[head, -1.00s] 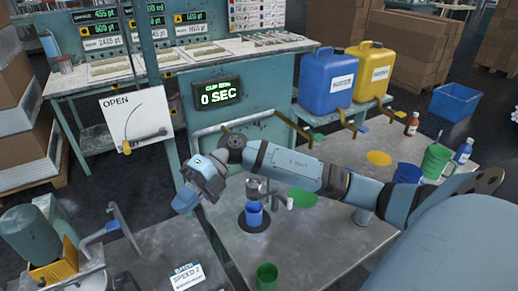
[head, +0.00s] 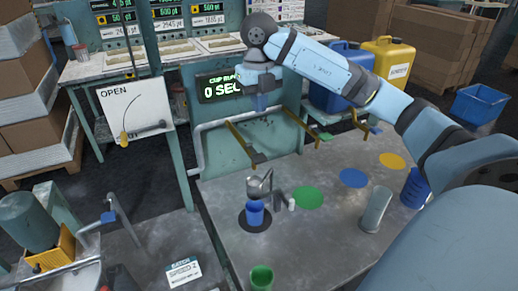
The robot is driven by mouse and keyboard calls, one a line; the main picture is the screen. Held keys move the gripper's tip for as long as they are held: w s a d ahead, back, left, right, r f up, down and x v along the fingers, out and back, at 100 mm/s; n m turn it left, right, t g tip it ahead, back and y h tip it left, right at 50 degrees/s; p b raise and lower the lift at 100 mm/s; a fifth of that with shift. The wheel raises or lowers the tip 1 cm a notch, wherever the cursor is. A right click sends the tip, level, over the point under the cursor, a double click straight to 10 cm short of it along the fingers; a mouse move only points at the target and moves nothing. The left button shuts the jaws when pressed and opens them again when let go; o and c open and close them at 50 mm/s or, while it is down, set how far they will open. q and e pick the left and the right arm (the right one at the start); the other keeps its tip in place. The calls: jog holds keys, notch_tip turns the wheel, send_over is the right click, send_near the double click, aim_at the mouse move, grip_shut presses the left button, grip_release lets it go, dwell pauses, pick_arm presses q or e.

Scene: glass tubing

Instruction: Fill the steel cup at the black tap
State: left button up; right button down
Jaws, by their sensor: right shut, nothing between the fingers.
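The steel cup (head: 376,208) is a plain grey cylinder standing upright on the metal table, right of the middle and apart from the coloured discs. The tap with a dark-ended lever (head: 258,157), which I take for the black tap, is at the table's back left. A grey metal spout (head: 260,184) stands in front of it. A blue cup (head: 255,211) stands under this spout on the black disc (head: 252,227). My right gripper (head: 263,104) is shut and empty, pointing down in front of the panel, above the dark-ended lever and far from the steel cup. My left gripper is not in view.
Green (head: 308,197), blue (head: 353,178) and yellow (head: 392,160) discs mark the table. A green-ended lever (head: 324,136) and a blue-ended lever (head: 375,130) stick out behind. A green cup (head: 261,278) is at the front; a dark blue cup (head: 414,188) is at the right.

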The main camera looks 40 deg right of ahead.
aim_at(259, 157)
jog(key=shift+f, duration=0.1)
notch_tip(259, 157, down, 14)
jog(key=p, duration=0.2)
jog(key=shift+p, duration=0.3)
